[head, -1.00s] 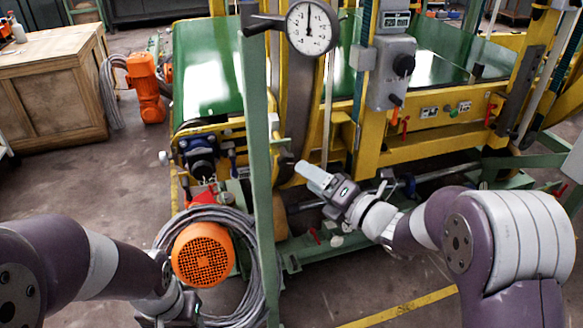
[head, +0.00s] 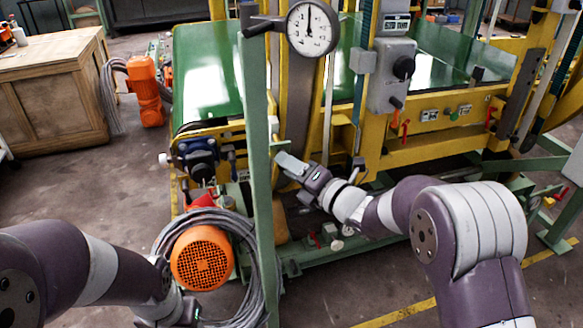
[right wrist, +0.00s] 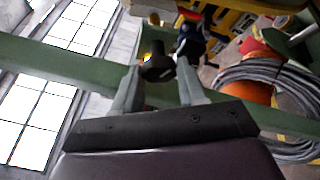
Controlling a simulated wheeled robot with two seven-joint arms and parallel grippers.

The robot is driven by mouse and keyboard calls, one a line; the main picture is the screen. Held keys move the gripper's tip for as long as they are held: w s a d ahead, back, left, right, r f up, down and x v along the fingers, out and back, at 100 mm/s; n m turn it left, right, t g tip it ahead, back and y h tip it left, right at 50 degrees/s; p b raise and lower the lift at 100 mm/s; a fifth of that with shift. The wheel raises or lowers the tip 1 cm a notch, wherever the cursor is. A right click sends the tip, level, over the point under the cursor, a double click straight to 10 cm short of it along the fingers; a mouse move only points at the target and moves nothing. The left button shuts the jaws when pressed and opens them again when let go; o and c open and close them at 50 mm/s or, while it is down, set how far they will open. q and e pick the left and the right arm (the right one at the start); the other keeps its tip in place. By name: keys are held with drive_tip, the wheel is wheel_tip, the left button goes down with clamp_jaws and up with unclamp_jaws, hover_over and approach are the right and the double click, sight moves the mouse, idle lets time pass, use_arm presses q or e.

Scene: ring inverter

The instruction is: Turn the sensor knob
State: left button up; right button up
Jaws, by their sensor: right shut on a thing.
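A dark knob (right wrist: 157,68) sits between the two fingertips of my right gripper (right wrist: 160,82) in the right wrist view, with a small yellow patch beside it. I take it to be the sensor knob. In the head view my right gripper (head: 284,160) reaches in from the right to the side of the green upright post (head: 259,180). Its fingers are shut on the knob and hide most of it there. My left gripper (head: 170,308) shows only in part at the bottom left, and its fingertips cannot be made out.
A round dial gauge (head: 311,28) and a grey control box (head: 394,75) hang above my right gripper. An orange motor (head: 202,257) with coiled grey cable stands left of the post. A wooden crate (head: 50,95) stands at the far left.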

drive_tip(key=shift+w+f+m+t+y+b, duration=0.1)
drive_tip(key=shift+m+t+y+b, duration=0.15)
drive_tip(key=shift+m+y+b, duration=0.65)
drive_tip(key=shift+s+f+m+t+y+b, duration=0.15)
drive_tip(key=shift+m+t+y+b, duration=0.15)
drive_tip(key=shift+m+b, duration=1.25)
drive_tip(key=shift+w+f+m+t+y+b, duration=0.2)
drive_tip(key=shift+m+y+b, duration=0.35)
drive_tip(key=shift+b, duration=1.25)
drive_tip(key=shift+r, duration=0.15)
drive_tip(key=o, duration=1.1)
drive_tip(key=shift+c, duration=0.2)
drive_tip(key=p+v, duration=0.1)
drive_tip(key=v, duration=1.1)
drive_tip(key=shift+s+d+f+p, duration=0.25)
drive_tip(key=shift+s+p, duration=0.05)
drive_tip(key=shift+p, duration=0.05)
